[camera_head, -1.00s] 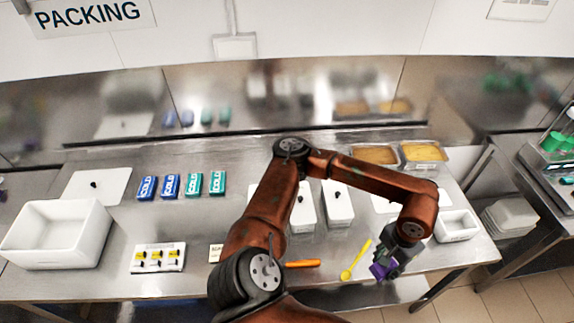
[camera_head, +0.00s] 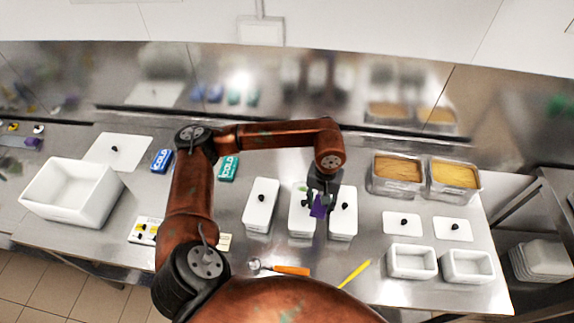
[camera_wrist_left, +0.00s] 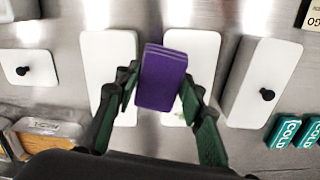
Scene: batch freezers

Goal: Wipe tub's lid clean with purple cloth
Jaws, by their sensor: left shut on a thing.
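My left gripper (camera_head: 322,198) is shut on the folded purple cloth (camera_head: 318,207). It holds the cloth over the middle and right of three white lidded tubs. The cloth (camera_wrist_left: 162,80) shows between the green-padded fingers in the left wrist view. The middle tub (camera_head: 302,213) has a green smear on its lid, partly hidden by the gripper. The right tub (camera_head: 344,220) and left tub (camera_head: 260,207) have white lids with black knobs. I cannot tell whether the cloth touches a lid. My right gripper is not in view.
Metal pans of yellow-brown food (camera_head: 397,170) stand at the back right. Two small white open tubs (camera_head: 411,262) are at the front right, with loose lids behind. An orange-handled tool (camera_head: 290,270) and yellow spoon (camera_head: 355,272) lie in front. A large white bin (camera_head: 72,192) stands left.

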